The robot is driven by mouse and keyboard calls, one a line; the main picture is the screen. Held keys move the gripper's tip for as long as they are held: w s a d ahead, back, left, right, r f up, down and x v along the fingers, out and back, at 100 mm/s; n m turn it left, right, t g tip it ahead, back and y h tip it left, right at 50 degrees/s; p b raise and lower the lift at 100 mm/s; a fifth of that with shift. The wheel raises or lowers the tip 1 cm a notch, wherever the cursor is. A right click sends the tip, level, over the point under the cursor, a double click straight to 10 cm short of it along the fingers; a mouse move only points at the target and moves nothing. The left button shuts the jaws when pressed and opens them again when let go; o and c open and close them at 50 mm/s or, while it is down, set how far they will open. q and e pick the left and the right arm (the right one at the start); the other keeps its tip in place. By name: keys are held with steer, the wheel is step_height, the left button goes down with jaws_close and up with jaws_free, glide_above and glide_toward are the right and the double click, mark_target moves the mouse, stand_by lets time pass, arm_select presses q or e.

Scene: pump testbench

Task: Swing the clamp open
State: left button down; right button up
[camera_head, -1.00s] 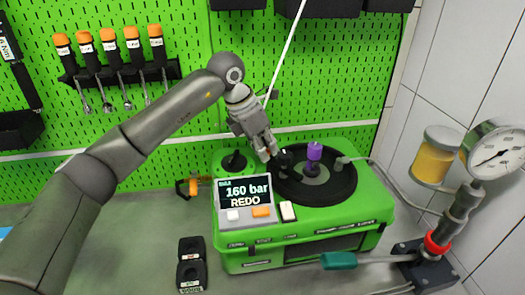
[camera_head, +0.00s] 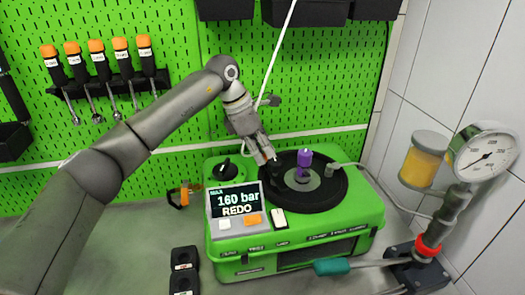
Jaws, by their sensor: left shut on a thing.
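The green test bench unit (camera_head: 300,252) stands on the worktop with a black round plate (camera_head: 330,193) on top. A purple part (camera_head: 304,158) stands upright near the plate's middle on a grey disc. My left gripper (camera_head: 267,161) reaches down to the plate's left edge, beside the purple part. It is shut on a small dark piece, apparently the clamp (camera_head: 275,170), which is mostly hidden by the fingers and hard to tell from the black plate. The clamp's exact angle cannot be made out. My right gripper is not in view.
A gauge (camera_head: 484,152), a yellow container (camera_head: 421,165) and a teal-handled lever (camera_head: 332,267) are at the right.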

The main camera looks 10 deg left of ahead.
arm_select(q)
steer(key=shift+w+r, duration=0.1)
steer(key=shift+r, duration=0.05)
steer(key=c, duration=1.7)
jaws_free()
steer(key=shift+a, duration=0.1)
steer(key=w+v, duration=0.1)
steer(key=v, duration=0.4)
steer(key=s+a, duration=0.1)
steer(key=a, duration=0.2)
steer(key=s+a, duration=0.2)
steer(key=a, duration=0.2)
steer(key=s+a, duration=0.2)
steer(key=a, duration=0.2)
steer(key=shift+a, duration=0.2)
